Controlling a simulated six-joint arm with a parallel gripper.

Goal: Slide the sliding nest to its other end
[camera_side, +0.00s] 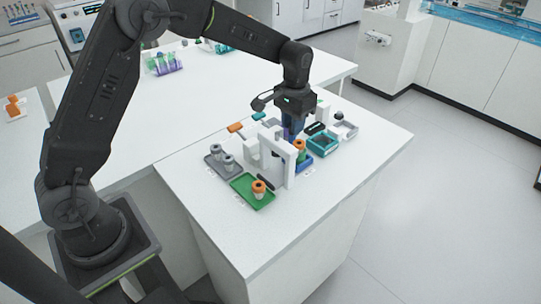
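My gripper (291,128) points down over the middle of the group of items on the white table, behind and right of a white arch-shaped frame (283,157). Its fingertips are partly hidden, so I cannot tell whether it is open or shut, or whether it touches anything. A blue piece (307,164) with an orange-capped tube (300,149) stands just right of the arch, below my gripper. I cannot make out for certain which part is the sliding nest; the track around the arch is small and partly covered.
A green tray (240,190) holds an orange-capped tube (259,188) at the front. A grey tray (213,169) with grey-capped tubes is at left. A teal tray (322,146) and a light grey tray (349,131) are at right. The table's front right is clear.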

